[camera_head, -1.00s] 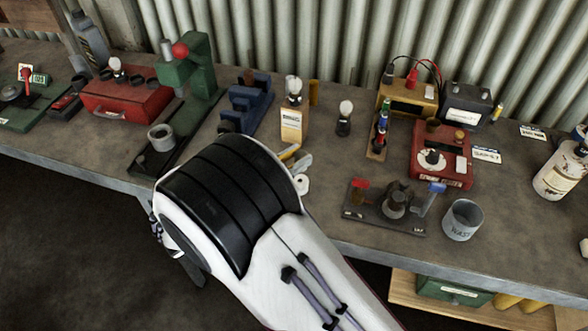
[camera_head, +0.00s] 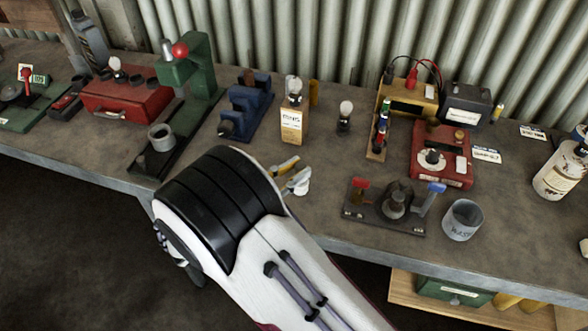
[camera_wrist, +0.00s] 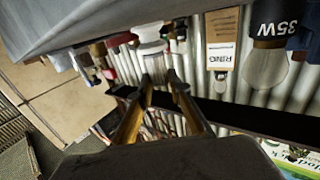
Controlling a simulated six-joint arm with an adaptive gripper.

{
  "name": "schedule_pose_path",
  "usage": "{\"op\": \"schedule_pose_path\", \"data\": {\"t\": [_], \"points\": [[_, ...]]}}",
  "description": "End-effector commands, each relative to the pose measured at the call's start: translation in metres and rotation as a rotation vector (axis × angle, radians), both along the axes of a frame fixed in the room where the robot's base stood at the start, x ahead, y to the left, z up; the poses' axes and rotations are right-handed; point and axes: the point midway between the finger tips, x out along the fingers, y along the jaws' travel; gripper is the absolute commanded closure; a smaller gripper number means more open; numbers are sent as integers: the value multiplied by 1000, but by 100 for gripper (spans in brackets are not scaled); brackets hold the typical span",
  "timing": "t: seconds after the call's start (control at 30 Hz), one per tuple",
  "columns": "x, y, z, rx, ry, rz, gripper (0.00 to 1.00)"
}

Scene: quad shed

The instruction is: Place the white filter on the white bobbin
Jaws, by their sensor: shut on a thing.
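My gripper (camera_wrist: 160,88) is shut on a small white piece (camera_wrist: 153,62), which I take to be the white filter. The wrist view is upside down, with the bench at the top. A wider white round part (camera_wrist: 148,32) shows right by the piece on the bench side. It may be the white bobbin or part of the same piece; I cannot tell, nor whether they touch. In the head view, white (camera_head: 303,187) shows at the fingertips, near the bench's front edge, partly hidden by my gripper.
To the right are a dark fixture with red and blue levers (camera_head: 393,205) and a grey cup (camera_head: 462,220). A blue vise (camera_head: 247,108) is behind to the left.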

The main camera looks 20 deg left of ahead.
Motion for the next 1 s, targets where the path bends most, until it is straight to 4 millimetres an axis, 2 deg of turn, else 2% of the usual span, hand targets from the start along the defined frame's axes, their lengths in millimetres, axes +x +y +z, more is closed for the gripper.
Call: {"op": "schedule_pose_path", "data": {"t": [0.03, 0.07, 0.1, 0.13, 0.67, 1.0], "points": [[0, 0, -1, 0, 0, 0, 94], [0, 0, -1, 0, 0, 0, 79], [0, 0, -1, 0, 0, 0, 69], [0, 0, -1, 0, 0, 0, 65], [-1, 1, 3, 1, -1, 1, 65], [-32, 22, 2, 1, -1, 4, 65]]}}
